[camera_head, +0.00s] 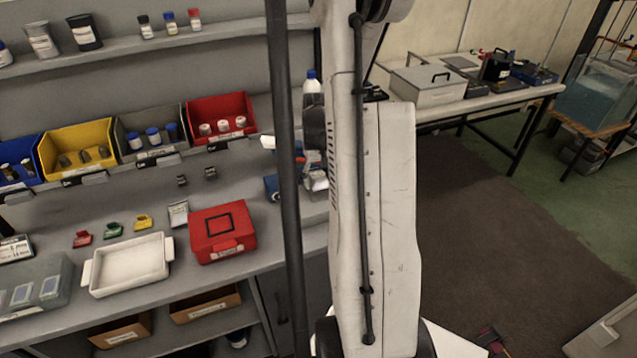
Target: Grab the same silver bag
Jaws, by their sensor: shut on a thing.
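A silver bag (41,40) stands upright on the upper shelf at the far left, beside a black bag (85,32). A smaller pale, silvery packet (178,214) lies on the bench behind the red box. I cannot tell which of these is the bag that the task means. My own white arm fills the middle of the picture from top to bottom. I cannot make out my gripper or its fingers, nor anything held in them. Part of the bench behind my arm is hidden.
The bench holds a white tray (90,278), a red box (223,255), blue, yellow, grey and red bins, and a blue-and-white device (271,187) partly behind a dark pole (283,120). A side table (548,91) stands at right.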

